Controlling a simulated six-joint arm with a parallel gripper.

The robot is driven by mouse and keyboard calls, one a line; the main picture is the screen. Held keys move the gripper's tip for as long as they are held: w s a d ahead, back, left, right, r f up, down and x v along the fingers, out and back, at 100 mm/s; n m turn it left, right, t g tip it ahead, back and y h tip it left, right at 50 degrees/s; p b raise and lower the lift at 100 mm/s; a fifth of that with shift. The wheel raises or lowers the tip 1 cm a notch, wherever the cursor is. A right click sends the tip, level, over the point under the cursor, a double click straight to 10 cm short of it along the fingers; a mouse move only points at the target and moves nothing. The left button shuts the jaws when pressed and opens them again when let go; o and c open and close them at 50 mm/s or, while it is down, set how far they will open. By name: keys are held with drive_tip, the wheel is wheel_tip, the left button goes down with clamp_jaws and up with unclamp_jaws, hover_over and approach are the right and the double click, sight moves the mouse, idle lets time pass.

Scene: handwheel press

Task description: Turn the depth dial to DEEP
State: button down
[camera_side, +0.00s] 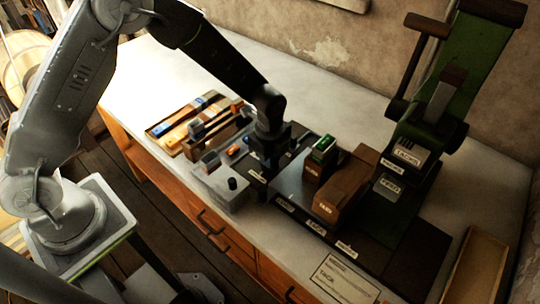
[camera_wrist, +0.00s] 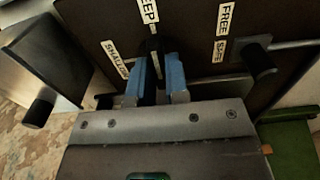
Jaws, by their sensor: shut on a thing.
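The depth dial shows in the wrist view as a narrow dark grip (camera_wrist: 154,44) between the blue pads of my gripper (camera_wrist: 160,72). My gripper is shut on it, and the pads hide most of its lower part. The DEEP label (camera_wrist: 149,10) lies straight beyond the grip, partly cut by the top edge. The SHALLOW label (camera_wrist: 115,59) is to the left of the fingers. The grip appears to run toward DEEP, but its pointer mark cannot be made out. In the side view my gripper (camera_side: 270,160) is low at the dark panel, and the dial is hidden.
A second dark knob (camera_wrist: 262,58) stands right of the FREE (camera_wrist: 225,18) and SAFE (camera_wrist: 219,50) labels. The green press (camera_side: 440,90) rises at the right. Brown blocks (camera_side: 343,184) stand close by. A grey box (camera_side: 222,184) and wooden trays (camera_side: 190,122) lie left.

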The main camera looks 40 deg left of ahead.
drive_tip(key=c, duration=1.1)
unclamp_jaws()
wheel_tip(320, 180, up, 14)
drive_tip(key=shift+f, duration=0.1)
drive_tip(key=s+a+r+n+t, duration=0.2)
drive_tip(key=s+a+r+n, duration=0.1)
drive_tip(key=s+n, duration=0.3)
drive_tip(key=s+a+r+n+t, duration=0.1)
drive_tip(key=s+a+r+n, duration=0.2)
drive_tip(key=s+r+n, duration=0.2)
drive_tip(key=s+a+r+n+t, duration=0.2)
drive_tip(key=s+r+n, duration=0.3)
drive_tip(key=s, duration=0.6)
drive_tip(key=shift+s+a+n+t, duration=0.1)
drive_tip(key=shift+a+n+t, duration=0.2)
drive_tip(key=shift+a+n, duration=0.7)
